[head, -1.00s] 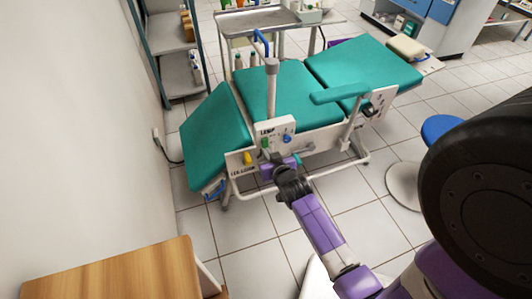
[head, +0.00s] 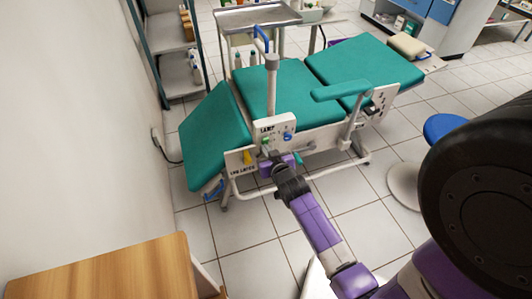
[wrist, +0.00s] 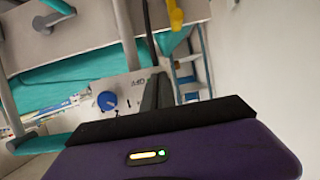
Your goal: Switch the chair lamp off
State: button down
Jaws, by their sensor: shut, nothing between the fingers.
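The chair's lamp control box (head: 271,127) is a white panel marked LAMP on the near side of the teal dental chair, at the foot of a grey post. It carries a blue knob (head: 287,136) on its right and a small green part (head: 265,141) at its lower left. The blue knob also shows in the wrist view (wrist: 107,101), where the panel looks turned over. My gripper (head: 266,152) is shut and empty, its tips close to the box's lower left. Contact cannot be told. In the wrist view, the dark fingers (wrist: 157,92) hide part of the panel.
A yellow part (head: 247,157) sits on the chair's side rail, left of my gripper. The teal armrest (head: 340,91) is to the right. A blue stool (head: 443,128) stands at right and a wooden cabinet (head: 110,272) at lower left. Tiled floor before the chair is clear.

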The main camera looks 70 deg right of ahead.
jog(key=shift+r, duration=0.15)
jog(key=shift+r+p, duration=0.7)
jog(key=shift+r, duration=0.1)
